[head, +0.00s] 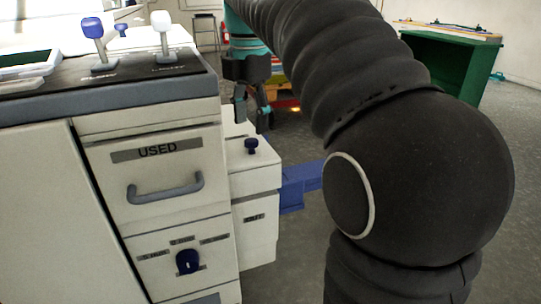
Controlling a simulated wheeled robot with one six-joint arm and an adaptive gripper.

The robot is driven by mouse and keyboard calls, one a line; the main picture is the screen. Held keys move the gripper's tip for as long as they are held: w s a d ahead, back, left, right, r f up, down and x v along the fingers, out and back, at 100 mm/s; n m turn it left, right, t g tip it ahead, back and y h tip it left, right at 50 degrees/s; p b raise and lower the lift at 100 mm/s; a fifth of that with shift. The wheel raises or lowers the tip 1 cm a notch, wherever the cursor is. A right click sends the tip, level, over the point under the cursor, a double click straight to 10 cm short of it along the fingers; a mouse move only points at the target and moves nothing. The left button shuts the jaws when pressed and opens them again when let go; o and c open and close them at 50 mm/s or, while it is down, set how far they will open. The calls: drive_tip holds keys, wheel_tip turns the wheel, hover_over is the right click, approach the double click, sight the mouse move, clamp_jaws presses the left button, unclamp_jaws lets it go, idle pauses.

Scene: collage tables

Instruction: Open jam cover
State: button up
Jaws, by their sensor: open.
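A white side unit (255,180) juts out from the right of a white machine, with a small dark blue knob (251,146) on its top. My dark arm hides much of the right side.
A blue part (300,186) sticks out right of the side unit. A green stand (450,65) is at the back.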

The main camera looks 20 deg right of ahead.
wheel_tip(320, 180, up, 8)
drive_tip(key=p, duration=0.3)
drive_tip(key=s+f+m+t+p, duration=0.4)
drive_tip(key=s+f+m, duration=0.6)
drive_tip(key=m, duration=0.5)
drive_tip(key=s+a, duration=0.1)
drive_tip(key=s, duration=0.1)
drive_tip(key=shift+s+f+m, duration=0.15)
drive_tip(key=shift+s+m, duration=0.25)
drive_tip(key=shift+d, duration=0.1)
